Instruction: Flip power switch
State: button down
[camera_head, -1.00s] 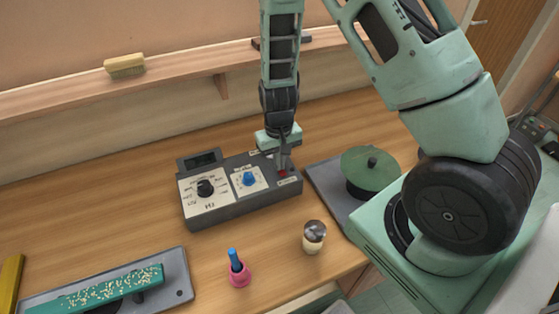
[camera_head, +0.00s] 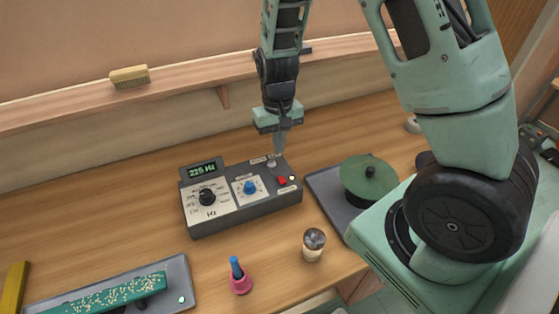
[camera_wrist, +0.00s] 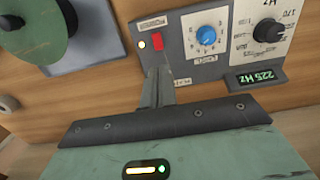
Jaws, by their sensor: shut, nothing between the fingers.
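A grey control box (camera_head: 243,211) stands on the wooden table with a black knob (camera_head: 207,197), a blue knob (camera_head: 250,188) and a display (camera_head: 205,169) lit with "225 Hz". The red power switch (camera_head: 282,181) is at its right end, with a lit indicator (camera_head: 292,178) beside it. In the wrist view the red switch (camera_wrist: 157,42) and the lit indicator (camera_wrist: 142,45) are both clear. My gripper (camera_head: 273,158) is shut and empty, above the back right part of the box. In the wrist view its fingertips (camera_wrist: 160,75) are just short of the switch, apart from it in the picture.
A green round pad (camera_head: 366,182) on a grey plate stands right of the box. A shaker-like jar (camera_head: 313,246) and a pink holder with a blue stick (camera_head: 240,278) stand in front. A green speckled bar (camera_head: 110,294) lies on a grey tray at front left.

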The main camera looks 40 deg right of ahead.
jog(key=shift+w+r, duration=0.15)
jog(key=shift+r, duration=1.95)
